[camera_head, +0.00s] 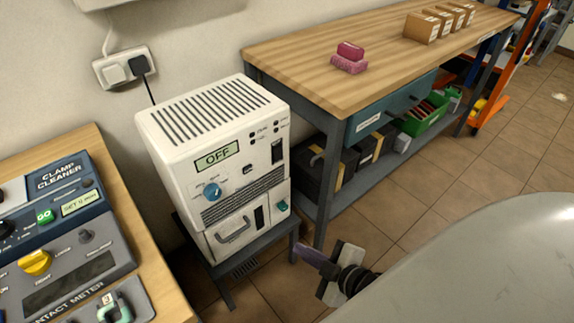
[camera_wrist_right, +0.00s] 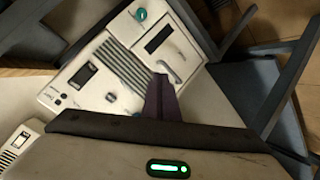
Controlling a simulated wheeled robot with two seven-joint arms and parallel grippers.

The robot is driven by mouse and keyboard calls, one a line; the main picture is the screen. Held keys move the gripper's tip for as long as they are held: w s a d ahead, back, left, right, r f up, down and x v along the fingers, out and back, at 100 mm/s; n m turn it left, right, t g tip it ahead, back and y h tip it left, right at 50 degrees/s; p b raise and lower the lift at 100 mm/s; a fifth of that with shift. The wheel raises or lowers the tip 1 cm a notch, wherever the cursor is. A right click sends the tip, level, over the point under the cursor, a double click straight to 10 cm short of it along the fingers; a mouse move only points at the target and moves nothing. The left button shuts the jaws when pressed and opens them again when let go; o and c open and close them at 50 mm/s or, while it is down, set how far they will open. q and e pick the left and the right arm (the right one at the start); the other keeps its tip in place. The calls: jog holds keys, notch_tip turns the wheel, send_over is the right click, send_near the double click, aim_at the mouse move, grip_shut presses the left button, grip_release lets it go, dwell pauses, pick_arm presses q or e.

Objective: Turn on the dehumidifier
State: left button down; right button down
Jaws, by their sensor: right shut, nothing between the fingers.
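The dehumidifier (camera_head: 188,160) is a white box with a slatted top on a low dark stand. Its display (camera_head: 217,156) reads OFF. A blue dial (camera_head: 211,191) sits below the display, and a black rocker switch (camera_head: 277,152) is at the front's right. A lower panel has a grey handle and a teal part (camera_head: 282,206). My right gripper (camera_head: 302,249) is shut and empty, low to the right of the stand, apart from the dehumidifier. In the right wrist view its dark purple fingers (camera_wrist_right: 160,82) overlap the dehumidifier's front (camera_wrist_right: 100,50), seen tilted. My left gripper is out of view.
A wooden workbench (camera_head: 300,62) with a pink sponge-like stack (camera_head: 349,58) and cardboard boxes (camera_head: 421,28) stands at the right. A clamp cleaner (camera_head: 62,215) is on a bench at the left. A black plug (camera_head: 139,64) is in the wall socket. Tiled floor lies open at right.

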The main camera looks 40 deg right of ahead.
aim_at(279, 158)
jog(key=w+d+r+n+t, duration=0.4)
jog(key=w+d+r+n, duration=0.2)
jog(key=d+r+n, duration=0.3)
jog(key=shift+w+d+r+n+b, duration=0.15)
jog(key=shift+w+d+n+b, duration=0.15)
jog(key=shift+d+n, duration=0.3)
jog(key=shift+d, duration=0.1)
jog(key=w, duration=0.4)
jog(key=w+f+b, duration=0.1)
jog(key=w, duration=0.4)
jog(key=w+a, duration=0.1)
jog(key=w, duration=0.3)
jog(key=shift+w+f, duration=0.4)
jog(key=shift+a, duration=0.1)
